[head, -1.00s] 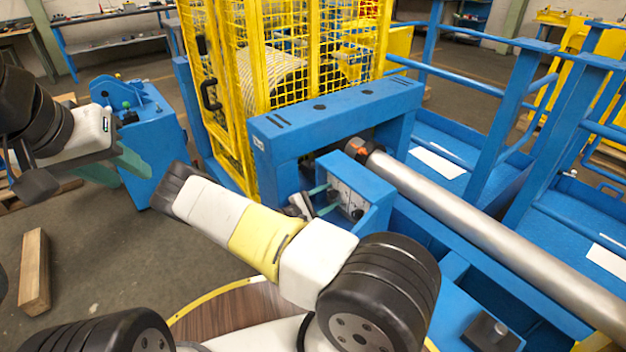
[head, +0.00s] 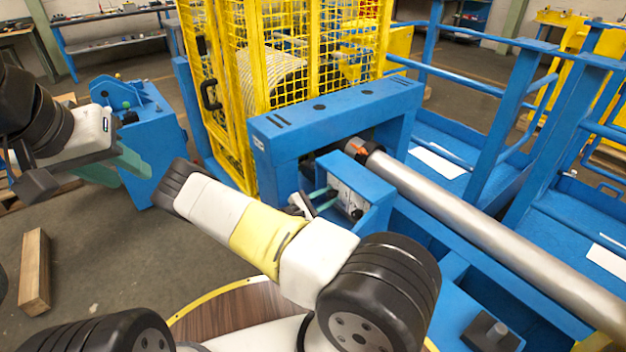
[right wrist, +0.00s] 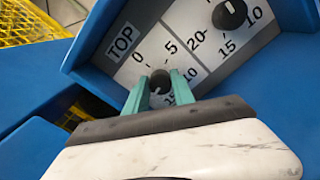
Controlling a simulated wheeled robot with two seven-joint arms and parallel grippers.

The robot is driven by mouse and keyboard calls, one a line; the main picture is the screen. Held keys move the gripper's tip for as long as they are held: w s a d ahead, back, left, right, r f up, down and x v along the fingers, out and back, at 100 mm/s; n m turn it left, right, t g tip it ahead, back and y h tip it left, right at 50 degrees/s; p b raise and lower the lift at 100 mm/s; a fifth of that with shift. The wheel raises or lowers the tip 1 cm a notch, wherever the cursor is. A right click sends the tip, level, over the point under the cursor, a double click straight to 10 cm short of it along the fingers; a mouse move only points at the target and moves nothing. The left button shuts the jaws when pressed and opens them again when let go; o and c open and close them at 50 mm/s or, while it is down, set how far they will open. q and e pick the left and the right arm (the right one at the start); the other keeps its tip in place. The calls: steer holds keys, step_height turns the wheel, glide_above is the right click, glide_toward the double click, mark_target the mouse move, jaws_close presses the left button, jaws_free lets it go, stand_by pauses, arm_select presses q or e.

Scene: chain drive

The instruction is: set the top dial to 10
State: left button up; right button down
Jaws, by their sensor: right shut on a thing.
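The dial panel (right wrist: 145,45) is white on a blue housing and fills the upper part of the right wrist view. It bears a TOP label (right wrist: 122,40) beside the top dial (right wrist: 159,82), a black knob with printed numbers 0 and 5 near it. Further numbers are partly hidden by my fingers. My right gripper (right wrist: 161,88) has its green fingers on both sides of this knob and is shut on it. I cannot read the knob's setting surely. The right gripper also shows in the head view (head: 322,197) at the panel. My left gripper (head: 118,170) is open and empty, away at the left.
A second black dial (right wrist: 230,14) with its own numbers sits close by on the same panel. A yellow mesh cage (head: 290,80), a blue frame (head: 340,112) and a long metal shaft (head: 460,220) surround the panel. A wooden beam (head: 34,270) lies on the floor at left.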

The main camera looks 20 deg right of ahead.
steer(key=n, duration=1.2)
steer(key=shift+w+a+n, duration=0.1)
steer(key=shift+w+n, duration=0.05)
steer(key=shift+n, duration=0.15)
steer(key=n, duration=0.6)
steer(key=shift+n, duration=0.3)
steer(key=n, duration=0.5)
steer(key=shift+w+f, duration=0.1)
steer(key=shift+f, duration=0.05)
steer(key=shift+a+n, duration=0.1)
steer(key=shift+n, duration=0.2)
steer(key=c, duration=1.1)
jaws_free()
steer(key=shift+o, duration=0.2)
